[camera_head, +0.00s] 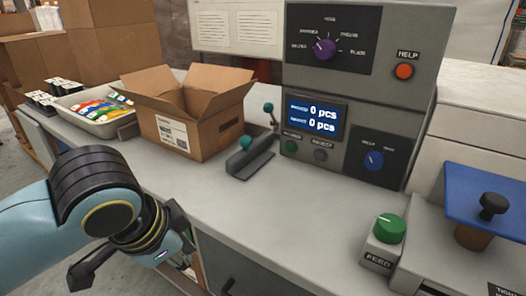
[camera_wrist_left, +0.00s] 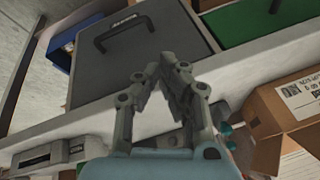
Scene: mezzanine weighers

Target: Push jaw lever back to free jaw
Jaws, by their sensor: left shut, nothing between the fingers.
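The jaw device (camera_head: 250,158) is a low dark grey block on the bench between the open carton and the grey weigher panel. One teal knob (camera_head: 245,142) sits low on it. A lever with a teal ball (camera_head: 268,107) stands up behind. In the left wrist view teal knobs (camera_wrist_left: 225,128) show beside the carton, partly hidden by my finger. My left gripper (camera_head: 150,245) is in front of the bench edge, left of and apart from the device. In the wrist view its fingertips (camera_wrist_left: 160,72) meet, empty. My right gripper is out of view.
The open carton (camera_head: 205,135) stands close left of the device. A tray of colourful packets (camera_head: 100,110) is farther left. The weigher panel (camera_head: 335,160) rises on the right, with a green feed knob (camera_head: 390,228) in front. The bench (camera_head: 255,208) before the device is clear.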

